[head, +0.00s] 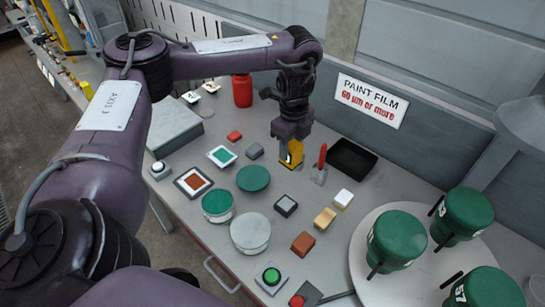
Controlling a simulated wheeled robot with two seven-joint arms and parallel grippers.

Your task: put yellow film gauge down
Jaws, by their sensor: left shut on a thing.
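My left gripper (290,150) is at the middle of the grey table, pointing down. It is shut on the yellow film gauge (293,152), which sits at its fingertips close to the table top. I cannot tell whether the gauge touches the table. A red-handled scraper (320,168) stands just right of the gauge, and a black tray (352,159) lies beyond it. My right gripper is not in view.
Small coloured blocks (325,218) lie around. Large green cylinders (398,237) stand on a round white turntable (372,285) at right. A red bottle (242,90) stands at the back.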

